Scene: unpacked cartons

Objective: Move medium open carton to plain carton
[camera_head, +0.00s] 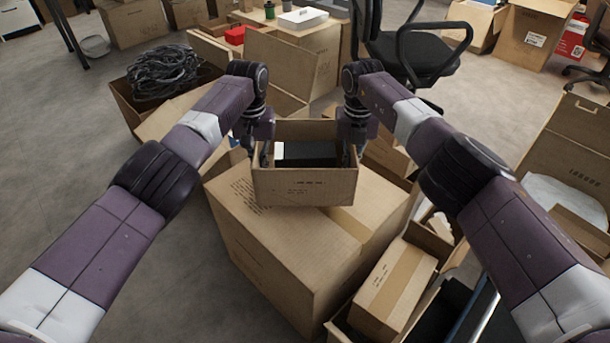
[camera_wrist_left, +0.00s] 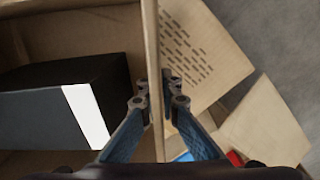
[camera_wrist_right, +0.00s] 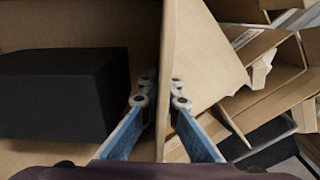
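The medium open carton (camera_head: 305,191) holds a black box (camera_head: 318,153) with a white band. It appears upright between my two grippers, over the far part of a large closed carton (camera_head: 270,240). I cannot tell whether it touches that carton's top. My left gripper (camera_wrist_left: 160,95) is shut on the open carton's left wall (camera_wrist_left: 151,60), one finger on each side. My right gripper (camera_wrist_right: 160,93) is shut on its right wall (camera_wrist_right: 172,60) in the same way. In the head view the fingertips are mostly hidden. Which carton is the plain one is not marked; the large closed one is likely.
Several cartons crowd the right side, including a small taped carton (camera_head: 393,288). A carton with black cables (camera_head: 165,72) stands at the back left. An office chair (camera_head: 405,50) stands behind. Grey floor (camera_head: 150,270) is free at the left.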

